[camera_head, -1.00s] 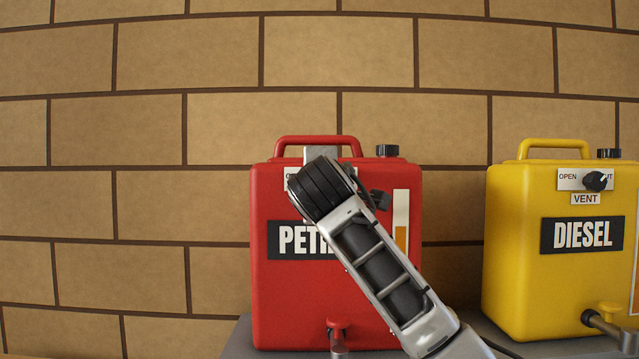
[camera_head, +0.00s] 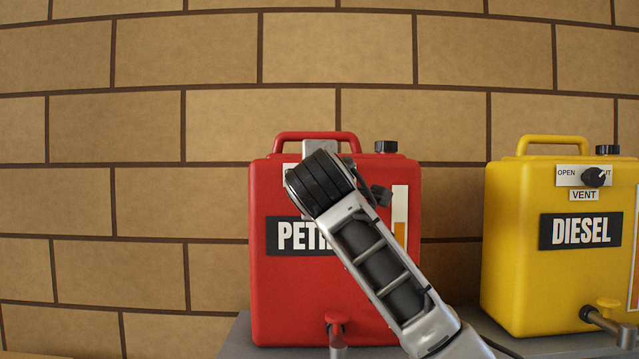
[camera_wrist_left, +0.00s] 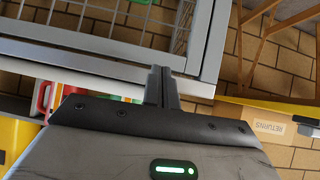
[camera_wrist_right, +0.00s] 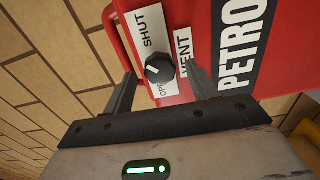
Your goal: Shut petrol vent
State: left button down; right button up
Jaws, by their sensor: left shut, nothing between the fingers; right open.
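In the right wrist view the black round vent knob (camera_wrist_right: 160,68) sits on a white plate (camera_wrist_right: 150,32) marked SHUT and OPEN, beside the VENT label (camera_wrist_right: 183,50). The knob has a pale pointer mark; its exact setting is hard to tell. My right gripper (camera_wrist_right: 163,90) is open, its fingers on either side of the knob with gaps showing. My left gripper (camera_wrist_left: 161,87) is shut and empty, away from the petrol container.
A yellow diesel container (camera_head: 520,280) with its own vent knob (camera_head: 594,177) stands to the right. Both containers have taps low in front. A brick wall (camera_head: 130,130) is behind. In the left wrist view a grey wire-mesh frame (camera_wrist_left: 207,45) is close to the left fingers.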

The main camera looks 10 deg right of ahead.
pick_arm(q)
jog(key=f+b, duration=0.1)
jog(key=b, duration=0.2)
jog(key=shift+d+f+b, duration=0.3)
jog(key=shift+f+b, duration=0.05)
pick_arm(e)
jog(key=s+a, duration=0.3)
jog(key=s, duration=1.1)
jog(key=shift+s, duration=0.2)
pick_arm(q)
jog(key=shift+w, duration=0.1)
